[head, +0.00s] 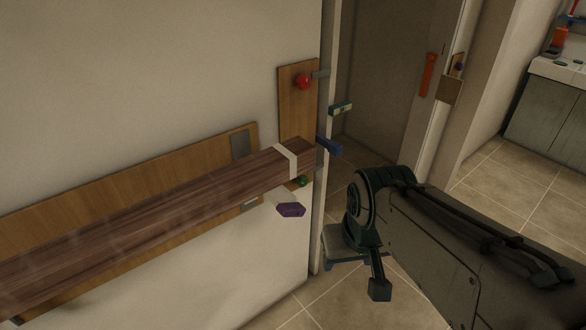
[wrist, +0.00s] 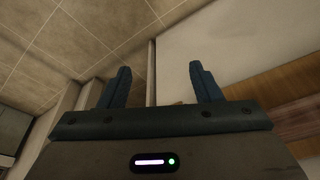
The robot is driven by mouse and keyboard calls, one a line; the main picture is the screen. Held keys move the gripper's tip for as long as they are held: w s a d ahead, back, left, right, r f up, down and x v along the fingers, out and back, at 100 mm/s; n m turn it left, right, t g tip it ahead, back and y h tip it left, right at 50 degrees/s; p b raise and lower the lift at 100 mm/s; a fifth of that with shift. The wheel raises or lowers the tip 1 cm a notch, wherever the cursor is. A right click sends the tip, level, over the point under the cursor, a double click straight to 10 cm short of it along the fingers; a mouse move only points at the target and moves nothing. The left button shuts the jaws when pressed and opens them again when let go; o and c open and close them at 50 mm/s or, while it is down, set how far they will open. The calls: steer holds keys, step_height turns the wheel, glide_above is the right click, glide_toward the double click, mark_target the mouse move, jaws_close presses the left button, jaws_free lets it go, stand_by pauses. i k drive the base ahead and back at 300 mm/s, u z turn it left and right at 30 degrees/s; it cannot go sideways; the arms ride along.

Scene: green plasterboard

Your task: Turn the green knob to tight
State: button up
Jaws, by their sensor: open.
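The small green knob (head: 302,181) shows in the head view low on the wall near its right edge, just under the end of a brown beam. The beam hides part of it. My gripper (wrist: 160,68) is open in the wrist view, its two blue fingers apart with nothing held between them. In the head view my arm's end is right of and below the knob, clear of it, and the fingers are mostly hidden. I cannot make out the green knob in the wrist view, nor any marking for tight.
The long brown beam (head: 170,221) juts along the wall above the knob. A red knob (head: 303,82) is on the wooden plate (head: 290,118) above. A purple handle (head: 291,210) sits just below the green knob. A blue lever (head: 329,146) sticks out at the wall's edge. Tiled floor lies right.

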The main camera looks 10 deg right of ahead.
mark_target(302, 181)
steer(key=k, duration=0.65)
steer(key=z, duration=0.75)
steer(key=i, duration=1.25)
steer(key=u, duration=0.1)
